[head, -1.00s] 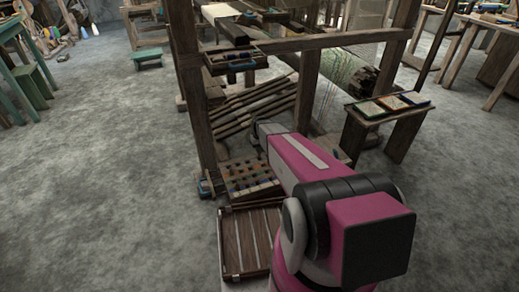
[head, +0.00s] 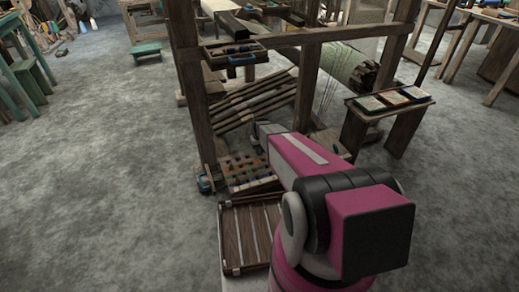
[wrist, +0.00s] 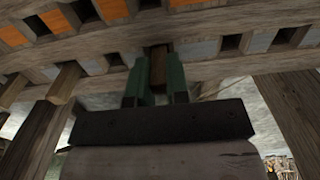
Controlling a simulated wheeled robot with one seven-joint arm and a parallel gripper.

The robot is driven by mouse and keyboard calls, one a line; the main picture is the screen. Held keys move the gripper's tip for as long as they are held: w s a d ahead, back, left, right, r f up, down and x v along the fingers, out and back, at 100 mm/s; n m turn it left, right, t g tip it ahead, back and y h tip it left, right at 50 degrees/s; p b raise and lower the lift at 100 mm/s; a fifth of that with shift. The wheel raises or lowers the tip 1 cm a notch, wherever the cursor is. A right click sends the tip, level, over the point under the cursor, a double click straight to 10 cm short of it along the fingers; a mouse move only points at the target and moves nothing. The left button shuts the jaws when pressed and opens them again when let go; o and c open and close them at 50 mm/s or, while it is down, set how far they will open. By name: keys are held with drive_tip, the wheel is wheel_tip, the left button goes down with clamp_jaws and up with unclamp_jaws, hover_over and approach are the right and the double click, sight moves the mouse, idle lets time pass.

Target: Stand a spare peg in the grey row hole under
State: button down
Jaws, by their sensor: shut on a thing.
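In the wrist view my gripper (wrist: 155,84) has its green fingers shut on a brown wooden peg (wrist: 158,64). The peg's far end is at the edge of the slotted wooden peg board (wrist: 110,42), by the row with grey squares (wrist: 204,49). I cannot tell whether the peg end is inside a hole or just in front of it. Another peg (wrist: 66,80) sticks out of the board to the left. In the head view the peg board (head: 247,172) is low at the loom's front, and my arm hides the gripper and held peg.
A slatted wooden tray (head: 232,240) lies on the near side of the board. A loom post (head: 193,100) rises behind it. A small side bench with colored cards (head: 395,97) stands to the right. The floor to the left is open.

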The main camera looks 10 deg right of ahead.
drive_tip(key=c, duration=1)
unclamp_jaws()
drive_tip(key=shift+c, duration=0.2)
drive_tip(key=shift+r, duration=0.1)
wheel_tip(320, 180, up, 11)
drive_tip(key=shift+f, duration=0.2)
